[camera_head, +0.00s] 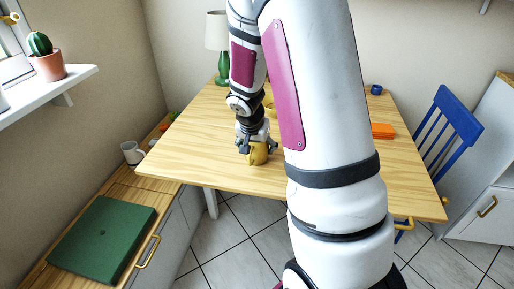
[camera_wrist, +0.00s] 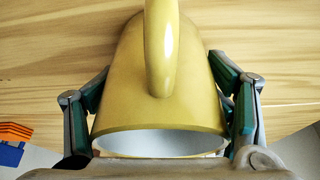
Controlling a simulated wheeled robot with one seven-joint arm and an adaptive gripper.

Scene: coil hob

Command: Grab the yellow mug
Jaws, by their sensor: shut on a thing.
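The yellow mug (camera_head: 258,154) is on or just above the wooden table, near its front edge; I cannot tell whether it touches the top. In the wrist view the mug (camera_wrist: 155,95) fills the middle, with its handle at the top and its pale rim toward the gripper's palm. My gripper (camera_head: 258,147) is shut on the mug. In the wrist view its two fingers (camera_wrist: 160,110) lie on the left and right sides of the mug. My arm hides part of the table.
The wooden table (camera_head: 200,150) has free room left of the mug. A green lamp (camera_head: 222,65), an orange item (camera_head: 382,131) and a small blue item (camera_head: 376,89) stand farther off. A white mug (camera_head: 132,152) stands on the left counter. A blue chair (camera_head: 447,130) is at the right.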

